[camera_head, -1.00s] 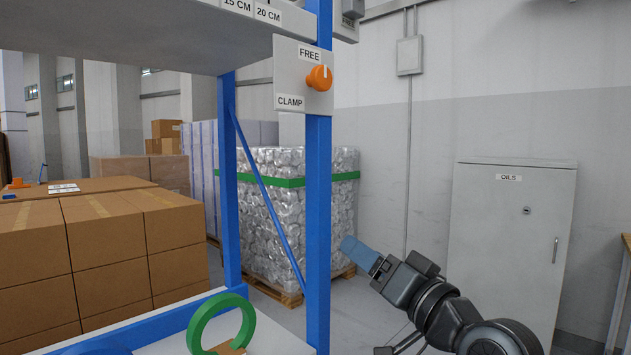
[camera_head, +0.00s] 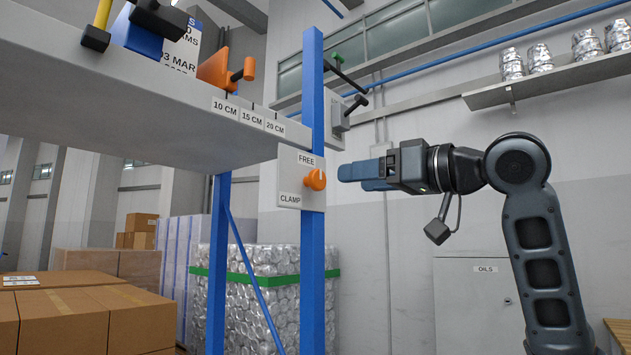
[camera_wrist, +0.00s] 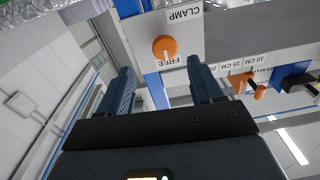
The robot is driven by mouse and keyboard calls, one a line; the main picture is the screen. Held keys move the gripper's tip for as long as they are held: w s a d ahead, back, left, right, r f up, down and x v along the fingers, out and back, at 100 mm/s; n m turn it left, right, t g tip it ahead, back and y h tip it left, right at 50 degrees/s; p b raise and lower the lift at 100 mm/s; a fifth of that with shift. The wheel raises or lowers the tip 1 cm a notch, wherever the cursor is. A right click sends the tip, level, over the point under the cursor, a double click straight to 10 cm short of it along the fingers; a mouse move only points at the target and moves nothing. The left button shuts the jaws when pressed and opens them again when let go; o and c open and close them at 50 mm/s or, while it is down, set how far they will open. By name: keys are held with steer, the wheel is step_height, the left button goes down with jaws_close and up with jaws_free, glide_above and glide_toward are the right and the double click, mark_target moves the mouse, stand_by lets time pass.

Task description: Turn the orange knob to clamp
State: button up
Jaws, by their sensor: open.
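The orange knob (camera_head: 315,180) is on a pale panel (camera_head: 289,193) fixed to a blue upright post. The panel has a FREE label (camera_head: 306,160) above and a CLAMP label (camera_head: 290,199) below. The knob's white mark points toward FREE in the wrist view (camera_wrist: 164,47). My gripper (camera_head: 340,173) is just right of the knob in the head view, with its blue fingers pointing at it and a small gap between. In the wrist view my gripper (camera_wrist: 162,75) is open and empty, with the knob ahead between and beyond the fingertips.
The blue post (camera_head: 312,250) and the grey shelf (camera_head: 130,110) are close to the left of my gripper. Wrapped pallet goods (camera_head: 260,290) stand below. The space right of the post is mostly open.

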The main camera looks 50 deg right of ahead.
mark_target(320, 178)
steer(key=w, duration=0.4)
steer(key=w+a+r, duration=0.1)
steer(key=w, duration=0.2)
steer(key=shift+r+p, duration=0.1)
steer(key=shift+p, duration=0.3)
steer(key=c, duration=1)
steer(key=shift+n, duration=0.3)
